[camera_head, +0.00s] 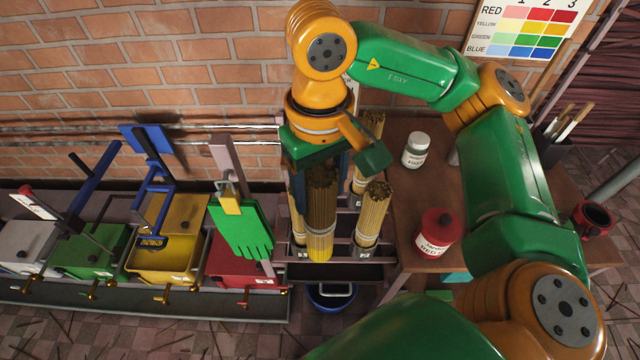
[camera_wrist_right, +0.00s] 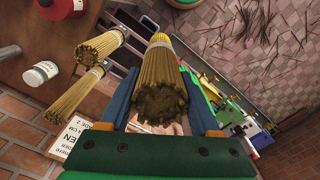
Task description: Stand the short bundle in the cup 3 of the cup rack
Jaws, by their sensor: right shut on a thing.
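My right gripper (camera_head: 319,172) points down over the cup rack (camera_head: 340,271) and is shut on a yellow stick bundle (camera_head: 320,238) with a dark top end. The bundle is upright, in the rack's front middle; I cannot tell whether its lower end is inside a cup. In the right wrist view the bundle (camera_wrist_right: 160,85) lies between the blue fingers. Another bundle (camera_head: 374,215) stands at the rack's front right, and one (camera_head: 362,182) behind it. A bundle at the left (camera_head: 297,225) is mostly hidden. Cup numbers are unclear. My left gripper is out of view.
A wooden table (camera_head: 410,200) at the right holds a white jar (camera_head: 416,150) and a red jar (camera_head: 435,233). A green glove (camera_head: 241,228) hangs left of the rack. Coloured extruder boxes (camera_head: 168,240) line the left. A blue bucket (camera_head: 331,296) stands below the rack.

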